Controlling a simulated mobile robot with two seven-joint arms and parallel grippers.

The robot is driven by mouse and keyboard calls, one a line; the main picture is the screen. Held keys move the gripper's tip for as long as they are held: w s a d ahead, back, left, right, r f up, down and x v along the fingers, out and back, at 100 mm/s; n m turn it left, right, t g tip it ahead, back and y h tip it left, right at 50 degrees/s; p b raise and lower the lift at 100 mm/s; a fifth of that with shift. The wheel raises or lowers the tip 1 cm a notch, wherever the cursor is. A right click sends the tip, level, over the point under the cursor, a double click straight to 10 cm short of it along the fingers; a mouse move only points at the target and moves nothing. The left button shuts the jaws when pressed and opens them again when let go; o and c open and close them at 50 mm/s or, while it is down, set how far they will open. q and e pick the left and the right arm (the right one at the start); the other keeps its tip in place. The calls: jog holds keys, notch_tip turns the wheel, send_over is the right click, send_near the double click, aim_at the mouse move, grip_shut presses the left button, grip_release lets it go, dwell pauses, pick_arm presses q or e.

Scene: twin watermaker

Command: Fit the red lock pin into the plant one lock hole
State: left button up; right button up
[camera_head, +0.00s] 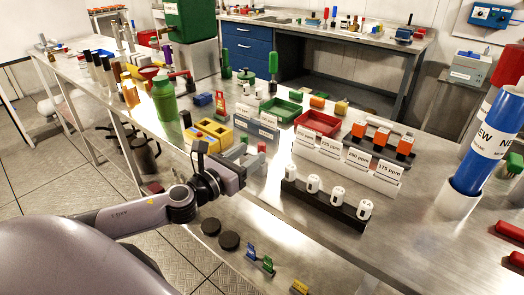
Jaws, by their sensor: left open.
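My left gripper (251,158) is over the near part of the steel bench, just in front of the yellow block. It is open, and I see nothing held in it. A red upright tag-like piece (218,112) stands behind the yellow block. Two red bar-shaped pieces lie at the right edge, an upper one (510,232) and a lower one (517,259). I cannot tell which red piece is the lock pin. I cannot make out the plant one lock hole. My right gripper is not in view.
A yellow block with openings (212,132) is beside my left gripper. A black rack (325,206) holds several white cartridges. Green (281,110) and red (318,123) trays stand behind. A green bottle (164,100) stands left. Bare steel lies right of the rack.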

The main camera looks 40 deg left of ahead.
aim_at(259, 150)
pick_arm(q)
jog(key=shift+w+d+f+p, duration=0.15)
jog(key=shift+w+p, duration=0.05)
jog(key=shift+w, duration=1.1)
jog(key=shift+w+d+f+p, duration=0.1)
jog(key=shift+w+d+p, duration=0.1)
jog(key=shift+w, duration=1.05)
grip_shut()
